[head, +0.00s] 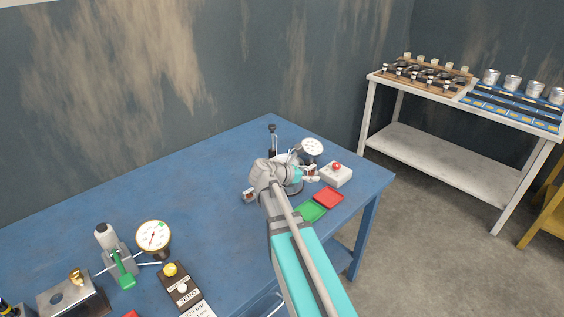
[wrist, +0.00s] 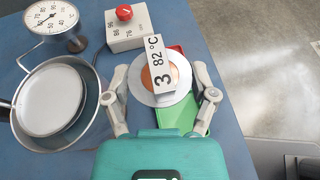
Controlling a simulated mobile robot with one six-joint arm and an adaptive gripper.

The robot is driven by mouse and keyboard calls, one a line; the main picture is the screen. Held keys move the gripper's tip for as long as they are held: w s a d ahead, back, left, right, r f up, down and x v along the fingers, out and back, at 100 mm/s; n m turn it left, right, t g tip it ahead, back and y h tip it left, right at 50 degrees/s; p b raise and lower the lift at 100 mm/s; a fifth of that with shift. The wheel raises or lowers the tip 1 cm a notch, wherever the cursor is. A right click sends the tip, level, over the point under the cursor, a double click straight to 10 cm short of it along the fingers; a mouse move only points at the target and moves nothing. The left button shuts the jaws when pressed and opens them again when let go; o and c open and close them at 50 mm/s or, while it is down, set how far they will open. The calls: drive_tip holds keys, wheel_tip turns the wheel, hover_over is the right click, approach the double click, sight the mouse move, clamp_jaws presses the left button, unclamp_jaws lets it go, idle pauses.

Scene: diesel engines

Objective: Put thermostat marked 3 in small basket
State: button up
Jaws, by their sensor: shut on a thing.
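The thermostat marked 3 (wrist: 180,97) is a round silver disc with a copper-coloured middle and a white label reading "3" and "82 °C". It shows between the fingers of my gripper (wrist: 160,96), which is shut on it, in the wrist view. In the head view my gripper (head: 304,175) is over the far right part of the blue table, and its hold is too small to make out. A round metal pot (wrist: 92,122) with a pale disc inside stands left of the gripper. I cannot make out a small basket for certain.
A dial gauge (head: 312,147) and a box with a red knob (head: 337,175) stand behind. A green plate (head: 311,211) and a red plate (head: 329,197) lie near the table's right edge. A hand pump (head: 116,255) and gauge (head: 153,236) stand at the left.

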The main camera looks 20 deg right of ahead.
drive_tip(key=shift+w+a, duration=0.1)
drive_tip(key=shift+a, duration=0.1)
drive_tip(key=shift+r, duration=0.1)
drive_tip(key=w+a+r+p, duration=0.1)
drive_tip(key=a+r+p, duration=0.6)
drive_tip(key=r+p, duration=0.4)
drive_tip(key=shift+w, duration=0.2)
idle(0.3)
drive_tip(key=w+d+f+b, duration=0.1)
drive_tip(key=w+f+b, duration=0.2)
drive_tip(key=w, duration=0.1)
drive_tip(key=w+d+f+b, duration=0.2)
drive_tip(key=w+f+b, duration=0.1)
drive_tip(key=w, duration=0.1)
drive_tip(key=w+d+f+b, duration=0.2)
drive_tip(key=w+f+b, duration=0.1)
drive_tip(key=w, duration=0.1)
idle(0.3)
